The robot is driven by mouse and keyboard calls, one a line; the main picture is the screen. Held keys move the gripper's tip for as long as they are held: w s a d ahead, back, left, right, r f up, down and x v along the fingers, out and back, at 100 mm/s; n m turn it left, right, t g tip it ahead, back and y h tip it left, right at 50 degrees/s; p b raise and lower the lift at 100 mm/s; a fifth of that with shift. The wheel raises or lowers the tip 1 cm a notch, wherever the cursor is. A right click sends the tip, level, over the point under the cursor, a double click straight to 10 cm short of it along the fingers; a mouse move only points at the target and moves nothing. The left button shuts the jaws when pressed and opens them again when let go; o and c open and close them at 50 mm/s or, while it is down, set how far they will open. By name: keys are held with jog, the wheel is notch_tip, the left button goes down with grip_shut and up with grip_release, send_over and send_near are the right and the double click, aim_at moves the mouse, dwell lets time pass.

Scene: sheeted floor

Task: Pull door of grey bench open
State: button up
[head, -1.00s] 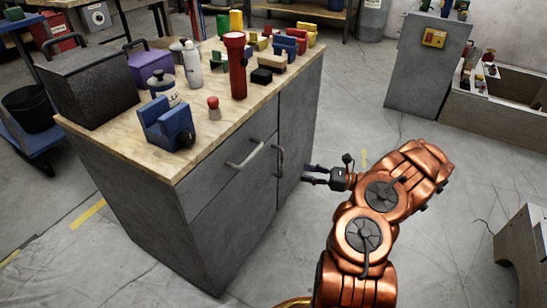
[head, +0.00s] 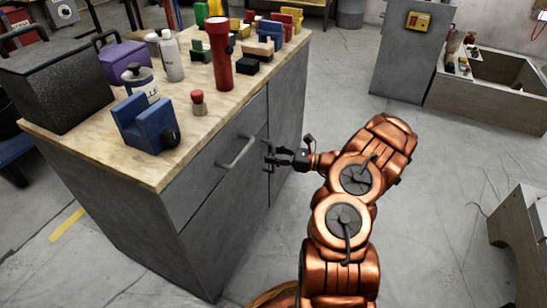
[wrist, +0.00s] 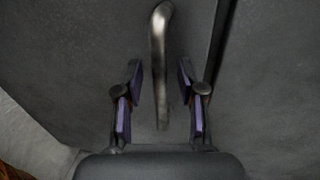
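The grey bench (head: 140,225) with a wooden top stands at the left in the head view. Its front has a drawer-like panel with a slanted handle (head: 238,152) and a door (head: 288,110) to the right. The door's vertical metal handle (wrist: 160,60) shows in the wrist view, between the fingers of my gripper (wrist: 162,88). The fingers have purple pads and stand apart on both sides of the handle, with gaps visible. In the head view my gripper (head: 272,158) is at the bench front and partly covers that handle. The door looks closed.
The bench top carries a black box (head: 62,85), a blue vise (head: 145,122), a red flashlight (head: 220,55) and several coloured blocks. A grey cabinet (head: 412,50) and an open crate (head: 490,95) stand at the back right.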

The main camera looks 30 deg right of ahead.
jog(key=shift+c, duration=0.2)
grip_shut()
dwell(0.6)
